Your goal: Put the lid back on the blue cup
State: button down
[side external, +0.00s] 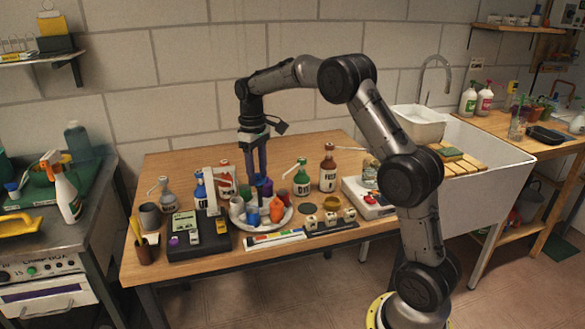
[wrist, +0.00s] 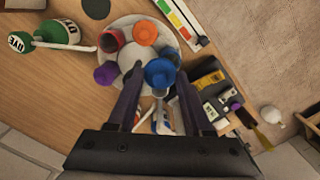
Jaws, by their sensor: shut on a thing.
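My gripper (side external: 258,182) points straight down over the round plate (side external: 287,222) of small cups. In the wrist view its two dark fingers (wrist: 161,76) stand apart with a round blue piece between their tips. I take this piece for the lid (wrist: 160,72), held by the gripper; it has a raised middle. The blue cup (side external: 253,215) stands upright at the front of the plate in the side view. The lid is hard to make out in the side view.
An orange cup (side external: 276,211), a red cup (wrist: 112,40) and a purple cup (wrist: 106,73) crowd the plate. A green dye bottle (side external: 301,177) and a brown bottle (side external: 328,168) stand to its right. A dark tray (side external: 190,247) lies to its left.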

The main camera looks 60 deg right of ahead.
jog(key=shift+n, duration=0.3)
jog(key=shift+w+a+f, duration=0.2)
jog(key=shift+a+f, duration=0.15)
jog(key=shift+f, duration=0.95)
jog(key=shift+w+a+f, duration=0.15)
jog(key=shift+a+f, duration=0.25)
jog(key=shift+f, duration=0.95)
jog(key=shift+w+a+f, duration=0.2)
jog(key=shift+a+f, duration=0.15)
jog(key=shift+f, duration=0.95)
jog(key=shift+f, duration=0.2)
grip_release()
jog(key=shift+r, duration=0.15)
notch_tip(320, 180, up, 7)
dwell(0.4)
grip_shut()
dwell(0.5)
